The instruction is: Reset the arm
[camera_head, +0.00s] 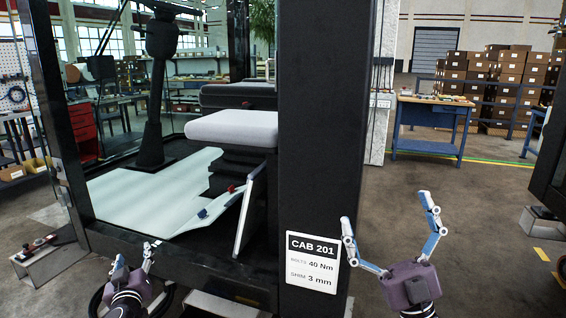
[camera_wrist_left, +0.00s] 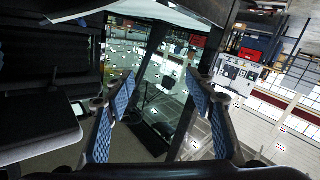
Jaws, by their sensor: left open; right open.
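My left gripper (camera_head: 132,262) is low at the left in the head view, in front of the cab's lower sill. It is open. In the left wrist view its two blue-padded fingers (camera_wrist_left: 165,112) are spread with nothing between them. My right gripper (camera_head: 389,222) is at the lower right, to the right of the cab post. Its fingers are spread wide and point up, and it is empty. Neither gripper visibly touches the cab.
The dark cab post (camera_head: 320,120) carries a CAB 201 sign (camera_head: 313,262) and stands between my grippers. Inside the cab are a grey seat (camera_head: 235,127) and a pale floor mat (camera_head: 130,195). A blue workbench (camera_head: 428,125) and stacked boxes (camera_head: 500,80) stand farther back. Floor at the right is mostly open.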

